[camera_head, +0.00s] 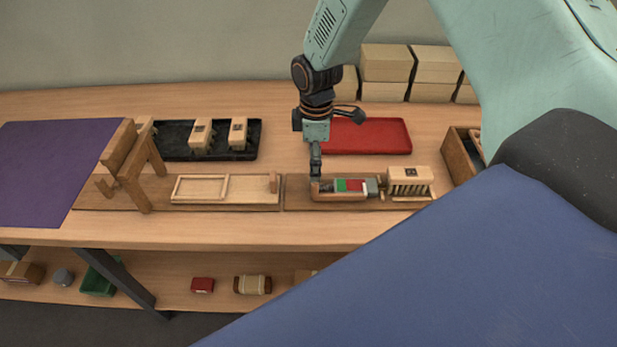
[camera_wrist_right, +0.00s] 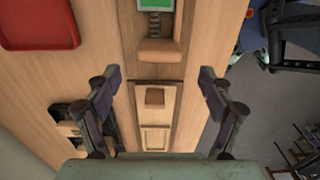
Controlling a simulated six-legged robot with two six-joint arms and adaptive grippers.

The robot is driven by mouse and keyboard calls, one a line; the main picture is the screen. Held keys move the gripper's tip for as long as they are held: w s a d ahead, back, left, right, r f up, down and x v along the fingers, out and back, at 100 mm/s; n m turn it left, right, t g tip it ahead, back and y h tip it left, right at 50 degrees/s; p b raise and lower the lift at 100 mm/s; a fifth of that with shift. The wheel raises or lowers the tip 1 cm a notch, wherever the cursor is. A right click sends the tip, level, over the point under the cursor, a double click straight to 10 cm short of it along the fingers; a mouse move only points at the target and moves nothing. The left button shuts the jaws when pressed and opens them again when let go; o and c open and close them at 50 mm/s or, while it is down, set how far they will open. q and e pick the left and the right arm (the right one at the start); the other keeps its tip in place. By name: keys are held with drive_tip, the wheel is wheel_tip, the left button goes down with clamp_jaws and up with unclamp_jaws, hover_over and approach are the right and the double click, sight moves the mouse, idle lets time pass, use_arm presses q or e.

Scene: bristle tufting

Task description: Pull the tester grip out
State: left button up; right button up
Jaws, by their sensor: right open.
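The tester (camera_head: 350,186) lies on the right-hand wooden base board, with a green and red window on its face. Its wooden grip is at the left end, partly hidden by my right gripper (camera_head: 315,170) in the head view. In the wrist view the grip (camera_wrist_right: 158,51) is a plain wooden block, joined by a dark ribbed rod to the tester's green part (camera_wrist_right: 155,4). My right gripper (camera_wrist_right: 157,77) is open and empty, its fingers spread wide to either side, with the grip between and beyond the fingertips. No contact shows. My left gripper is out of view.
A shallow wooden tray (camera_head: 200,190) with a small end block lies left of the tester. A bristled block (camera_head: 405,180) stands at its right. Behind are a red tray (camera_head: 370,136) and a black tray (camera_head: 175,150) holding wooden blocks. A wooden frame (camera_head: 128,165) stands left.

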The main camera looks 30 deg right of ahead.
wheel_tip(320, 180, down, 7)
drive_tip(key=shift+s+d+r, duration=0.1)
drive_tip(key=shift+d+r, duration=0.05)
drive_tip(key=shift+r, duration=0.05)
drive_tip(key=shift+c, duration=0.4)
